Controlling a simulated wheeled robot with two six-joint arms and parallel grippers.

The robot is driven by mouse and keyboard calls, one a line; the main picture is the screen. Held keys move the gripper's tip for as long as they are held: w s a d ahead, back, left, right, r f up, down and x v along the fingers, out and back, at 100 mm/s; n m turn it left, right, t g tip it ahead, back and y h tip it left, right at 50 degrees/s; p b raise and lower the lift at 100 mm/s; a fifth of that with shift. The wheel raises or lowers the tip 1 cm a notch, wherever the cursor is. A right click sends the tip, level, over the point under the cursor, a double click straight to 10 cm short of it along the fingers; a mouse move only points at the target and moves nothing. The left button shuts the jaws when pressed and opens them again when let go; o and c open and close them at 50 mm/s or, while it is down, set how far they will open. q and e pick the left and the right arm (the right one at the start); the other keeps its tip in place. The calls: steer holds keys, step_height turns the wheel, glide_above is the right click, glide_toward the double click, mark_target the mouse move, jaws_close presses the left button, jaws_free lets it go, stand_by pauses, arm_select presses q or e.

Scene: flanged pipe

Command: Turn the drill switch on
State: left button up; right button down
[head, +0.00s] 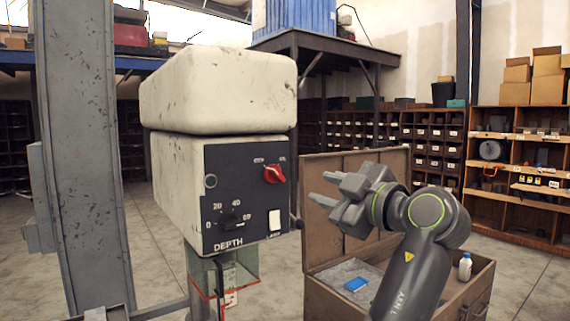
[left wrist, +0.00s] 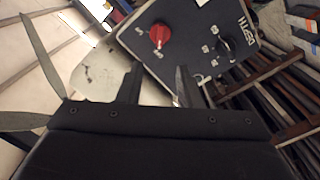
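The drill (head: 215,92) is a worn cream machine with a dark control panel (head: 225,193) on its front. The red rotary switch (head: 273,174) is at the panel's upper right, with small labels above it that I cannot read. My left gripper (head: 324,188) is right of the panel, pointing toward the switch, apart from it and empty. In the left wrist view its two fingers (left wrist: 157,88) are spread, and the red switch (left wrist: 159,36) lies ahead of the gap between them. My right gripper is in neither view.
A black depth dial (head: 232,218) and a white light switch (head: 274,220) sit lower on the panel. An open wooden chest (head: 325,275) stands below my left arm, holding a blue item (head: 356,284) and a small white bottle (head: 465,266). A grey column (head: 88,150) rises at left.

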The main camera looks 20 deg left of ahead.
mark_target(280, 176)
arm_select(q)
steer(key=p+x, duration=0.6)
steer(key=x, duration=0.6)
steer(key=shift+r, duration=0.1)
steer(key=shift+w+a+p, duration=0.45)
steer(key=shift+a, duration=0.1)
jaws_close()
